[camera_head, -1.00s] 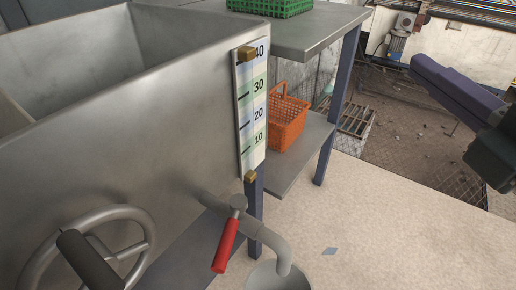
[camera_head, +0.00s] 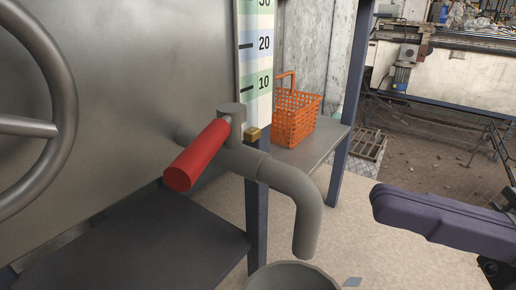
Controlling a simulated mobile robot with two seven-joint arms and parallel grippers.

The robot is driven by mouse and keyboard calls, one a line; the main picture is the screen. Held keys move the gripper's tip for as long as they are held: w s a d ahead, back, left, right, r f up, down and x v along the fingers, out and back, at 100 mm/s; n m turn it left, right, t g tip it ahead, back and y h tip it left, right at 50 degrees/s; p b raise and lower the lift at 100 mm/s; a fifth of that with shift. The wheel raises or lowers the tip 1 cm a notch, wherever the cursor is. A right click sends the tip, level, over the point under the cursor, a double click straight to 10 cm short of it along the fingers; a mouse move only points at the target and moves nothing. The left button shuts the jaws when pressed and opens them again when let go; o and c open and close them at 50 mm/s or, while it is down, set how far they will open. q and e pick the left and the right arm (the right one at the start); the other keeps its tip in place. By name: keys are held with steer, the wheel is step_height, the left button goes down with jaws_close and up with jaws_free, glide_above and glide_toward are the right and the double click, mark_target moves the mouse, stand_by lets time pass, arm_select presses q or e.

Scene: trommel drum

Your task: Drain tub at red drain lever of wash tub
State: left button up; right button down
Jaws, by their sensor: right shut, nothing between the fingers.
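The red drain lever (camera_head: 197,155) sits on top of the drain pipe (camera_head: 232,160) at the wash tub's (camera_head: 120,90) metal wall. Its grip points toward me and down-left, across the pipe. The pipe runs right and bends down at an outlet (camera_head: 308,225) above a grey round vessel (camera_head: 290,277), cut off by the lower edge. No flow shows at the outlet. My right gripper (camera_head: 494,272), dark and partly cut off at the lower right edge, is shut and empty, well apart from the lever. Its fingertips are not clear. My left gripper is out of view.
A handwheel (camera_head: 66,95) is at left on the tub. A level gauge (camera_head: 262,60) stands behind the lever. An orange basket (camera_head: 296,116) sits on a shelf (camera_head: 322,140) with a blue post (camera_head: 348,110). Open floor (camera_head: 395,250) lies at right.

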mark_target(214, 153)
steer(key=b+x, duration=0.1)
steer(key=x, duration=0.9)
steer(key=shift+w+a+r, duration=0.1)
steer(key=shift+a, duration=0.25)
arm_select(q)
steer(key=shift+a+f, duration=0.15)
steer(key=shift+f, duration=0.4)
